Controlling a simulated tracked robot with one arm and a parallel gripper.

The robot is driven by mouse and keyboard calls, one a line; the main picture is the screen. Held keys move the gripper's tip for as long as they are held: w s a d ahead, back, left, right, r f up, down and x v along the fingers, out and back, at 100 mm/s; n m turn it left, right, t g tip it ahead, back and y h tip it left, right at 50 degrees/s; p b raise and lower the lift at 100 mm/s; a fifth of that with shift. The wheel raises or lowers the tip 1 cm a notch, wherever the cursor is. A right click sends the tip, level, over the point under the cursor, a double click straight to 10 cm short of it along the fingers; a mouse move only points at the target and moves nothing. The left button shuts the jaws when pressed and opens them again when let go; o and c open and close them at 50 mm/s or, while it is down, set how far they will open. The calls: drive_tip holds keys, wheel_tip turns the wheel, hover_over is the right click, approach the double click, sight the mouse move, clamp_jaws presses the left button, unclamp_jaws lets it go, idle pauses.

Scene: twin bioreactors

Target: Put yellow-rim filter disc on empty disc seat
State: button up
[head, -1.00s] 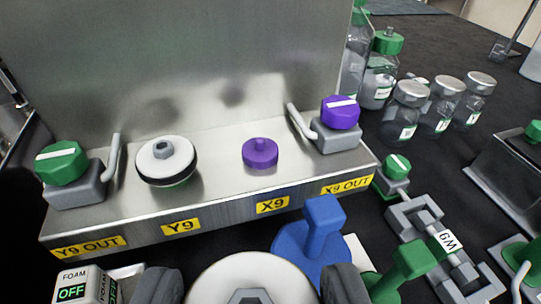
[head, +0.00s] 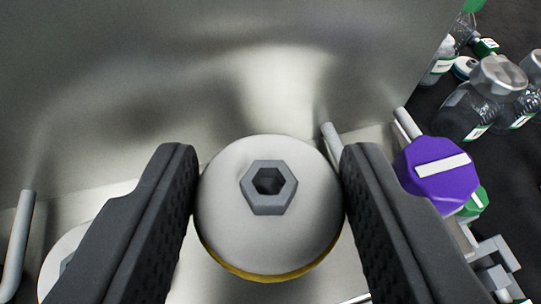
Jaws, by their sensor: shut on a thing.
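The yellow-rim filter disc (head: 225,225) is white on top with a grey hex fitting in its middle and a yellow lower edge. My gripper (head: 269,190) is shut on it, one dark finger on each side. The disc is over the metal shelf of the steel housing, in front of the back wall. The purple X9 seat is not visible; the disc or fingers may hide it. Another white disc (head: 60,262), on the Y9 seat, shows partly at the lower left behind the left finger.
A purple valve knob (head: 437,172) with a white stripe stands close to the right finger. Bent metal tubes (head: 405,122) rise near it, and another tube (head: 18,245) stands at the far left. Clear bottles (head: 485,98) stand on the dark bench at right.

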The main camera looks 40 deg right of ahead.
sight(270, 252)
drive_tip(key=shift+w+f, duration=0.1)
drive_tip(key=shift+f, duration=1.4)
drive_tip(key=shift+f+b, duration=0.3)
drive_tip(key=shift+c, duration=1.3)
drive_tip(key=o, duration=1.2)
drive_tip(key=shift+r, duration=0.1)
drive_tip(key=v, duration=1.2)
drive_tip(key=shift+p, duration=0.35)
